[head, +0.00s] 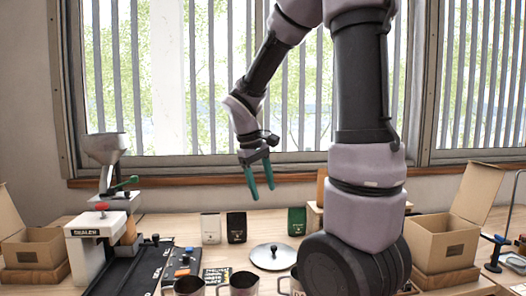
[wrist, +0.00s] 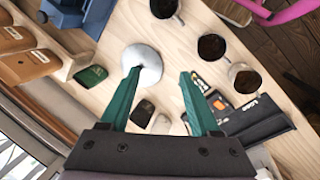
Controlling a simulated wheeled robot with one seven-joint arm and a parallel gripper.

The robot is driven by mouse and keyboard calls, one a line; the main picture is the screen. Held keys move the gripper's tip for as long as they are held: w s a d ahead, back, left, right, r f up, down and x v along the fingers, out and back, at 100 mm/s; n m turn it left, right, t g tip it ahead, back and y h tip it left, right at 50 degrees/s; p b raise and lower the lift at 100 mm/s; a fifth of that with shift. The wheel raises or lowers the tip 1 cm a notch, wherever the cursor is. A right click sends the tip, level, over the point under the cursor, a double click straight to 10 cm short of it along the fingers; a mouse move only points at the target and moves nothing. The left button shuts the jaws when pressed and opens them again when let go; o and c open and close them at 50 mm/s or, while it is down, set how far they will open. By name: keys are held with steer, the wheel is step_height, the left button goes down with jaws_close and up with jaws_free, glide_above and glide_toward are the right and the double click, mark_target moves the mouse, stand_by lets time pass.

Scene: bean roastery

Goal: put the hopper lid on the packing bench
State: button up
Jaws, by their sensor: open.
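The hopper lid (head: 272,257) is a round, pale metal disc with a dark knob. It lies on the wooden bench (head: 228,256), behind the metal cups. In the wrist view the lid (wrist: 150,66) is partly covered by one green finger. My gripper (head: 262,193) has two green fingers, spread apart with nothing between them. It hangs above the bench in front of the window, higher than the lid. In the wrist view my gripper (wrist: 160,73) points down toward the bench. Whether this bench is the packing bench, I cannot tell.
Several coffee bags, including a white one (head: 211,228) and a green one (head: 297,221), stand behind the lid. Metal cups (head: 240,285) stand in front. A sealer (head: 95,232) and funnel (head: 105,148) are at left. Open cartons (head: 440,242) stand at both sides.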

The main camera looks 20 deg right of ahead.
steer(key=s+a+r+m+t+y, duration=0.2)
steer(key=s+r+m+t, duration=0.1)
steer(key=s+r, duration=0.2)
steer(key=s+a+r+m+t+y, duration=0.2)
steer(key=s+r+m+t+y, duration=0.1)
steer(key=s+r+m, duration=0.1)
step_height(320, 180, up, 3)
steer(key=shift+s+a+f+m+t, duration=0.15)
steer(key=shift+s+a+m+t, duration=0.2)
steer(key=shift+s, duration=0.55)
steer(key=shift+d, duration=0.1)
